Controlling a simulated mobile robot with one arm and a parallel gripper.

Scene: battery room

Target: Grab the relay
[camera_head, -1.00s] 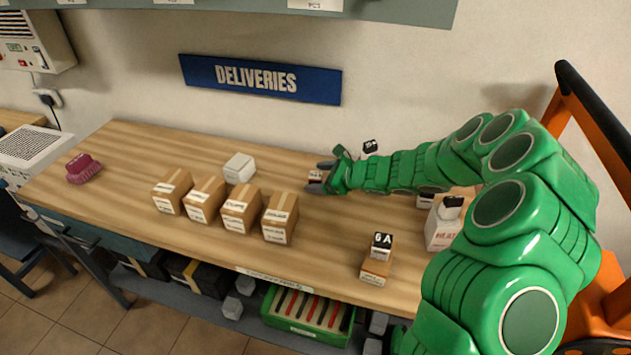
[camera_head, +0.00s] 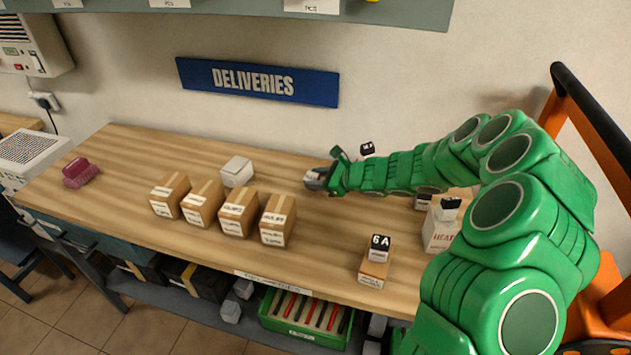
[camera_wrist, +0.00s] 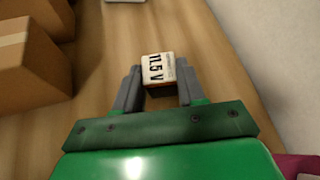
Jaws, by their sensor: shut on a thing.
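My gripper (camera_head: 318,180) is low over the back middle of the wooden bench, in the head view. In the wrist view my gripper (camera_wrist: 158,90) has its two grey fingers closed on the sides of a small block (camera_wrist: 158,68). The block has a whitish face marked "11.5 V" and a reddish-brown lower side. In the head view the fingers mostly hide it. No readable marking says relay, so I cannot tell from the label whether this block is the relay.
Several cardboard boxes (camera_head: 238,212) stand left of my gripper, with a white box (camera_head: 237,171) behind them. A box topped by a "6A" block (camera_head: 380,243) is at the front right. A pink object (camera_head: 82,173) lies far left. The wall is close behind.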

